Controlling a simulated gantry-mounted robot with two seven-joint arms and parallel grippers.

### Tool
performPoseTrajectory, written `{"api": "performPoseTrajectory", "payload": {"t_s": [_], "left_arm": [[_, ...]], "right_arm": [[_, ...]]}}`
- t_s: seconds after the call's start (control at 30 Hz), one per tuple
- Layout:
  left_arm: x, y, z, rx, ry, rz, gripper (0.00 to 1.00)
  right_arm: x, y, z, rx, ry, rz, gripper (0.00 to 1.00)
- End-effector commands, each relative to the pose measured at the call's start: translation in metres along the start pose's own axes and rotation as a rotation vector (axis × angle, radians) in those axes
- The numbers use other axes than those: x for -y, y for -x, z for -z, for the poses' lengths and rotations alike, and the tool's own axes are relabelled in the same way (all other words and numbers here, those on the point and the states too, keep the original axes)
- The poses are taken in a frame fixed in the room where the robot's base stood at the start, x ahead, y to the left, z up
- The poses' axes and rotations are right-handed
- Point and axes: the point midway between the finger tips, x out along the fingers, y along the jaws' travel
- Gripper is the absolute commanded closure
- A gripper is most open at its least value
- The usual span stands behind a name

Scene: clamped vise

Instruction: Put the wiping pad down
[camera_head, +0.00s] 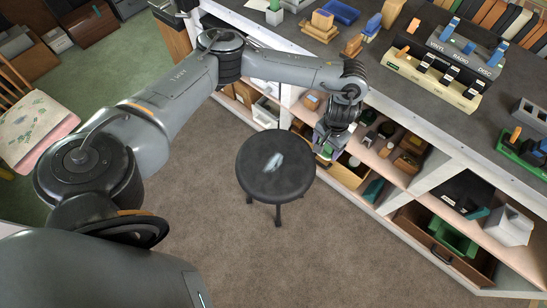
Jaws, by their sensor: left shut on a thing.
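My left gripper (326,148) hangs at the end of my left arm, in front of the bench shelves and just right of the round black stool. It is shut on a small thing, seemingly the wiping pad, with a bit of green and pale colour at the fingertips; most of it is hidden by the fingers. A pale, glassy-looking piece (274,163) lies on the stool seat (268,184), apart from the gripper. I cannot tell what that piece is. My right gripper is not in view.
The bench (330,60) runs along the right with wooden blocks, a blue tray (340,11) and a labelled rack (440,75) on top. Open shelves below hold boxes and a green bin (453,236). A chair (35,120) stands at left. The carpet around the stool is clear.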

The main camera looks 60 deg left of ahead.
Motion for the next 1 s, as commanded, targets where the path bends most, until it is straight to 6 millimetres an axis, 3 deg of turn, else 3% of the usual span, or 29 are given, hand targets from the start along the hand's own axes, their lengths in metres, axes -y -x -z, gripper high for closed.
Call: {"api": "performPoseTrajectory", "payload": {"t_s": [0.03, 0.2, 0.33, 0.73, 1.0], "left_arm": [[0.010, -0.038, -0.004, 0.006, 0.025, 0.000, 0.50], [0.036, -0.101, -0.019, 0.006, 0.089, 0.000, 0.50], [0.050, -0.137, -0.031, 0.004, 0.117, -0.001, 0.50], [0.070, -0.181, -0.053, 0.001, 0.128, 0.000, 0.50], [0.118, -0.210, -0.060, 0.001, 0.129, 0.004, 0.50]], "right_arm": [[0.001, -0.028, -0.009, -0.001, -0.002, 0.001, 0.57], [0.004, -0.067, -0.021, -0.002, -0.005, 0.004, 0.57], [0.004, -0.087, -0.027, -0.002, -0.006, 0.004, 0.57], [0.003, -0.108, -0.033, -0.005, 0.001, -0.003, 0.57], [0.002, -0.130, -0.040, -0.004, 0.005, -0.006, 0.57]]}}
